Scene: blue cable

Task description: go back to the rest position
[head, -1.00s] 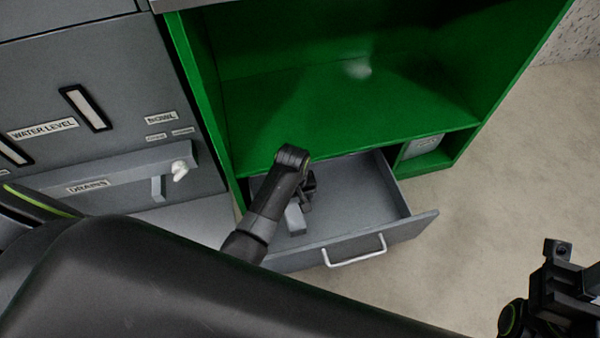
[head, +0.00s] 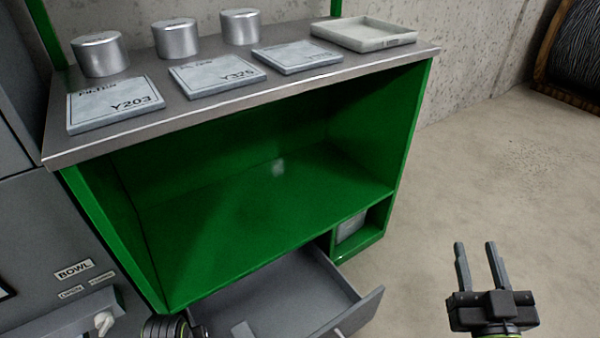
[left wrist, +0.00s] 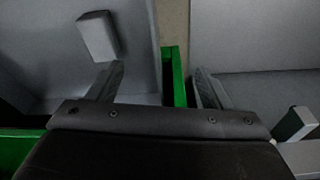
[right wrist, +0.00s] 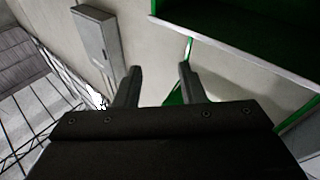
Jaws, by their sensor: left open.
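My right gripper (head: 476,252) is open and empty, fingers up, in front of the bare floor at the lower right of the head view. Its spread fingers also show in the right wrist view (right wrist: 160,72), with nothing between them. My left gripper (left wrist: 157,86) is open in the left wrist view, near a grey drawer, with a green panel edge seen between its fingers. It appears to hold nothing. In the head view only a dark piece of my left arm shows at the bottom left edge. No blue cable is visible.
A green cabinet (head: 405,140) carries a grey top with metal cylinders, labelled plates and a tray (head: 402,42). The floor (head: 510,170) at right is clear.

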